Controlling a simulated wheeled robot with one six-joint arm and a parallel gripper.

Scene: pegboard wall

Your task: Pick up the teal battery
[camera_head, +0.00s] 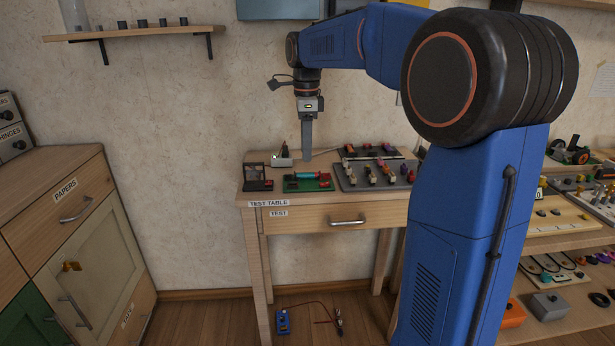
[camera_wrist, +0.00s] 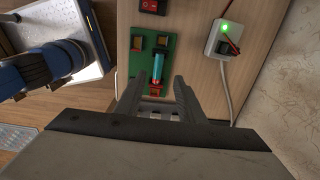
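The teal battery (camera_wrist: 157,67) lies in a holder on a small green board, with a red piece at its near end in the wrist view. In the head view the battery (camera_head: 306,175) shows as a small teal bar on the green board (camera_head: 322,184) on the test table. My gripper (camera_wrist: 161,80) is open, its two fingers apart. In the wrist view the fingertips point toward the battery's near end, one on each side of it. Nothing shows between the fingers as held.
The test table (camera_head: 283,218) has a dark panel with several components (camera_head: 350,184) right of the board. A device with a red switch (camera_head: 257,185) stands on the left. A white box with a green light (camera_wrist: 225,38) and cable sits near the wall.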

